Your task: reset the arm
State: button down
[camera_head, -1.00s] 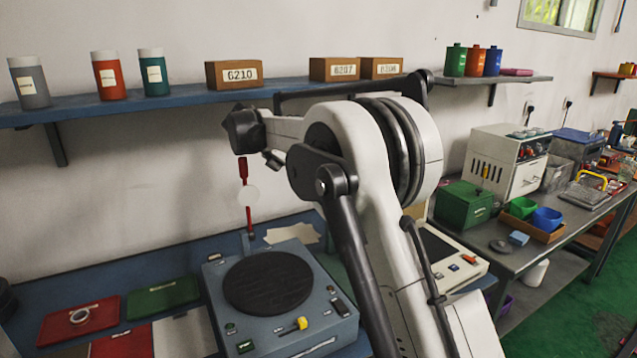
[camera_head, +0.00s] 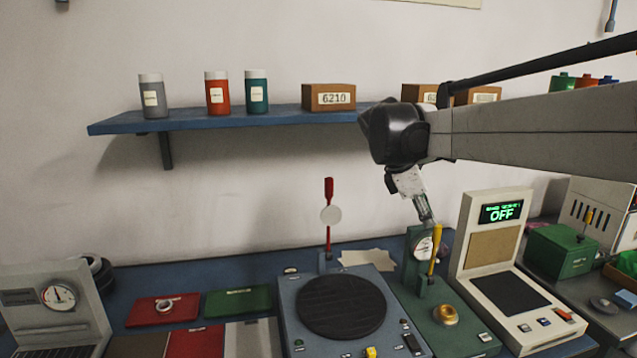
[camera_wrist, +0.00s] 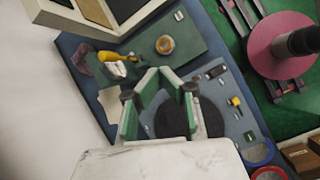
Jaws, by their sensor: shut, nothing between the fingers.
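My gripper (camera_head: 425,208) hangs below my wrist in the head view, in front of the wall and above the green gauge stand. Its green-padded fingers also show in the wrist view (camera_wrist: 160,88), over the bench. It is shut and empty. My arm comes in from the right edge of the head view, about level with the shelf.
A blue-grey machine with a black round plate (camera_head: 341,306) stands on the bench. Beside it are a green gauge stand (camera_head: 468,340) with a brass ring (camera_head: 445,314) and a cream unit (camera_head: 495,262) reading OFF. A ring (camera_head: 165,305) lies on a red tray (camera_head: 140,316). Bottles and boxes line the shelf (camera_head: 190,124).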

jog(key=s+a+f+m+t+y, duration=0.1)
jog(key=s+f+m+t+y, duration=0.1)
jog(key=s+m, duration=0.3)
jog(key=s+a+f+m+t+y, duration=0.1)
jog(key=s+f+m, duration=0.4)
jog(key=s, duration=0.8)
jog(key=s+a+f+m+t+y, duration=0.1)
jog(key=s+f+m+t+y, duration=0.1)
jog(key=s, duration=0.7)
notch_tip(320, 180, down, 2)
jog(key=m+t, duration=0.1)
jog(key=m, duration=0.2)
jog(key=shift+s+a+f+m+y, duration=0.25)
jog(key=shift+s+a+m+y, duration=0.05)
jog(key=shift+s+y, duration=0.1)
